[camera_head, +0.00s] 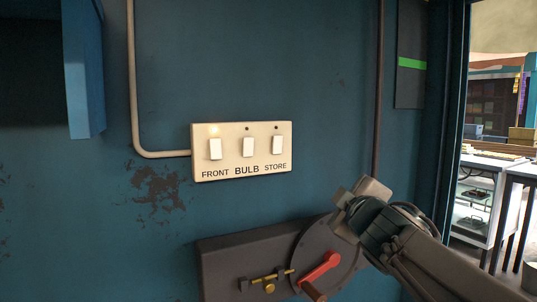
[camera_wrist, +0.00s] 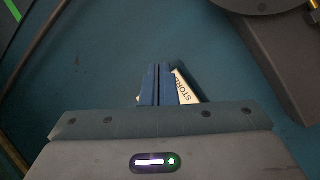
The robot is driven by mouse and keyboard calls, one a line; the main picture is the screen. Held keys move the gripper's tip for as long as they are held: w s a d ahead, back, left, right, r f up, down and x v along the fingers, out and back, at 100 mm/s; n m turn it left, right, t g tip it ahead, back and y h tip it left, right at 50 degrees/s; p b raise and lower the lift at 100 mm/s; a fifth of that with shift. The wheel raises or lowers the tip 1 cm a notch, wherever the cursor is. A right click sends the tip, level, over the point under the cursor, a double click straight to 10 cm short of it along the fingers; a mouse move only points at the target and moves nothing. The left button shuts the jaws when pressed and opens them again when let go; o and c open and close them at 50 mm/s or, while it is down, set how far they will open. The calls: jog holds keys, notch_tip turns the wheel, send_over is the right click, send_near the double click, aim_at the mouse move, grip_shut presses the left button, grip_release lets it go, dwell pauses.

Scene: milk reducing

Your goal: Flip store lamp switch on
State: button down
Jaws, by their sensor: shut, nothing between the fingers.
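A cream switch plate (camera_head: 236,170) is on the blue wall, with three white switches labelled FRONT, BULB and STORE. The store switch (camera_head: 277,145) is the rightmost, and the small indicator above it is dark. My gripper (camera_head: 358,200) is below and to the right of the plate in the head view; its fingertips are not clear there. In the wrist view my blue fingers (camera_wrist: 160,84) are shut together and empty. A corner of the plate with the STORE label (camera_wrist: 187,90) shows just beside them. The store switch itself is hidden in the wrist view.
The front switch (camera_head: 215,149) has a lit indicator; the bulb switch (camera_head: 247,147) has a dark one. Below the plate is a dark box with a red lever (camera_head: 320,270). A conduit (camera_head: 133,80) runs left of the plate, and a dark pipe (camera_head: 378,90) right of it.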

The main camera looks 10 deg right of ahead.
aim_at(278, 140)
jog(key=a+r+n+y+b, duration=0.1)
jog(key=a+r+n+y, duration=0.1)
jog(key=n, duration=0.4)
jog(key=a+r+n+t+y+b, duration=0.1)
jog(key=a+r+n+y, duration=0.2)
jog(key=r+n+y, duration=0.2)
jog(key=shift+n+y, duration=0.4)
jog(key=shift+y, duration=0.2)
jog(key=shift+s, duration=0.1)
jog(key=x, duration=1.4)
jog(key=shift+r+p, duration=0.1)
jog(key=shift+p, duration=0.3)
jog(key=shift+r, duration=0.1)
